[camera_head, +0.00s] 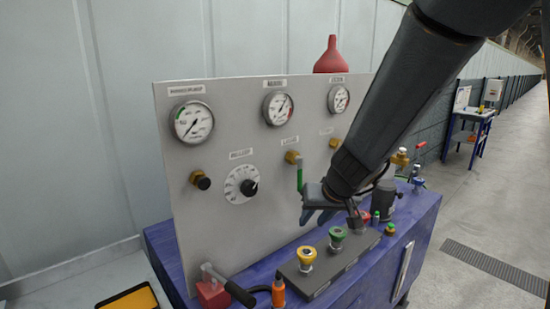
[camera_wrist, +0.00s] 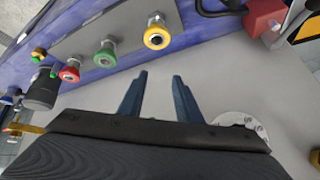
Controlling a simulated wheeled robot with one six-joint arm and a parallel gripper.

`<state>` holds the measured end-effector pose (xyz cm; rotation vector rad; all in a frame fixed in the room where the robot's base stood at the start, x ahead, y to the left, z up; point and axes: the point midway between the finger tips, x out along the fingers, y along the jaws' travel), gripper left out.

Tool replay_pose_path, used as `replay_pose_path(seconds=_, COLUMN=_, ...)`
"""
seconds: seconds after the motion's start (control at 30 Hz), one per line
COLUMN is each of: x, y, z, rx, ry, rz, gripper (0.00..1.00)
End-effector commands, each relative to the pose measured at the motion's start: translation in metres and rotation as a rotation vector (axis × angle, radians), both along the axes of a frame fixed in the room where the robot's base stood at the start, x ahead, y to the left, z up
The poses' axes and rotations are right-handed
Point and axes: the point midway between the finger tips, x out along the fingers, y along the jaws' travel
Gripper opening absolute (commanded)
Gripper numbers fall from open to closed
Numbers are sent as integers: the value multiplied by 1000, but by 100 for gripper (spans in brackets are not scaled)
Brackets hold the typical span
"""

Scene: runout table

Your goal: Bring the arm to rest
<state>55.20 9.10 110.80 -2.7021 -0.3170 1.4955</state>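My arm reaches in from the top right of the head view. My gripper (camera_head: 305,205) is in front of the grey gauge panel (camera_head: 235,125), above the box of push buttons (camera_head: 322,284). In the wrist view my gripper (camera_wrist: 157,84) shows two blue fingers standing apart with nothing between them. The yellow button (camera_wrist: 157,36), green button (camera_wrist: 105,55) and red button (camera_wrist: 69,73) lie beyond the fingertips. The fingers appear apart from the panel and buttons, though the exact gap is hard to tell. My forearm and wrist hide part of the panel's right side.
The blue bench (camera_head: 420,240) carries the panel. A green-handled valve (camera_head: 299,178) is close beside the gripper. A red valve body with a black lever (camera_head: 212,292) and an orange-handled tool (camera_head: 278,291) are at front left. A red funnel (camera_head: 331,57) is behind.

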Motion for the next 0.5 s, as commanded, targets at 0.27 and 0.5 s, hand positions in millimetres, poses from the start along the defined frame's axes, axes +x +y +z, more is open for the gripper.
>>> replay_pose_path(seconds=0.27, x=-89, y=-33, z=-65, rx=-28, ry=220, rz=-27, gripper=31)
replay_pose_path(seconds=0.5, x=-157, y=-72, z=-103, rx=-114, ry=380, rz=-94, gripper=31)
